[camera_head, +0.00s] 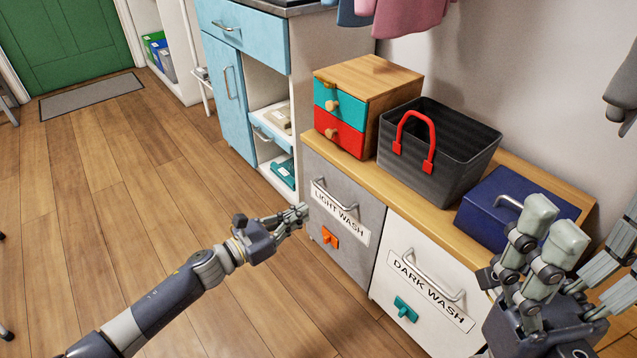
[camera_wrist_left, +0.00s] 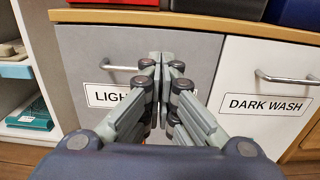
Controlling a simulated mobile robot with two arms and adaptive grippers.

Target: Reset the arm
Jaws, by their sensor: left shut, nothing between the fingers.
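My left gripper (camera_head: 298,214) is at the end of the arm from the left, in front of the grey "LIGHT WASH" drawer (camera_head: 365,218). In the left wrist view its fingers (camera_wrist_left: 167,62) meet at the tips, shut and empty. They overlap the drawer front and cover part of its label; I cannot tell whether they touch it. My right gripper (camera_head: 588,236) is at the lower right, in front of the white "DARK WASH" drawer (camera_head: 392,285). Its fingers look spread apart, with some running out of the frame.
On the wooden top stand a drawer box (camera_head: 397,82), a dark basket with a red handle (camera_head: 447,158) and a blue box (camera_head: 480,217). A blue cabinet (camera_head: 225,88) stands behind the left gripper.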

